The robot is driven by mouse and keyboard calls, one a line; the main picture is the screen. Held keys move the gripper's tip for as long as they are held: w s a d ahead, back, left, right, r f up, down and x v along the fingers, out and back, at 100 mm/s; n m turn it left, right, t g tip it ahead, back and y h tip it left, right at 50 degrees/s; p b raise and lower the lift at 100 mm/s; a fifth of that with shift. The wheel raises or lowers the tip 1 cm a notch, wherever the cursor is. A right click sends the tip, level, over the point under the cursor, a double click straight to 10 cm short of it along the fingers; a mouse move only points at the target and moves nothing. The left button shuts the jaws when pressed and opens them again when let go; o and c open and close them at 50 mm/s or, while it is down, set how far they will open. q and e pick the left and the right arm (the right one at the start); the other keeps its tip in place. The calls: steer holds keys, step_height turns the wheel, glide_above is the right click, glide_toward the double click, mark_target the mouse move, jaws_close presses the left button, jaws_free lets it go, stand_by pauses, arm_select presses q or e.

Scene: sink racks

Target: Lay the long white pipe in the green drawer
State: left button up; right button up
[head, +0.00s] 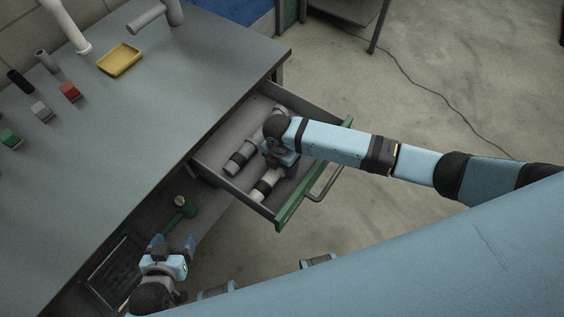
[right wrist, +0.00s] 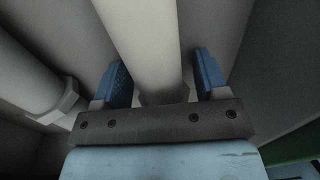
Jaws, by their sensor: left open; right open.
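The green drawer (head: 296,206) is pulled out from the bench, and its green front faces the lower right. A long white pipe (head: 266,186) lies inside it, partly hidden by my right gripper (head: 284,166). In the right wrist view, the white pipe (right wrist: 145,38) runs between the two open blue fingers of my right gripper (right wrist: 162,76), with gaps on both sides. A second pipe with dark bands (head: 240,158) lies beside it in the drawer, and a pale pipe (right wrist: 28,72) shows left of the fingers. My left gripper (head: 172,243) is open and empty, below the bench edge.
A green tool-like object (head: 181,209) is just beyond my left gripper. The grey bench (head: 150,110) holds a yellow tray (head: 120,59), a red block (head: 69,91), a grey block (head: 41,110) and a green block (head: 10,138). Bare floor lies right of the drawer.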

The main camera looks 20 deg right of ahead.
steer(key=shift+r, duration=0.1)
steer(key=r, duration=0.7)
steer(key=w+r, duration=0.1)
steer(key=r, duration=0.3)
steer(key=shift+a+p, duration=0.2)
steer(key=shift+p, duration=0.1)
steer(key=shift+r, duration=0.6)
steer(key=shift+s+a, duration=0.1)
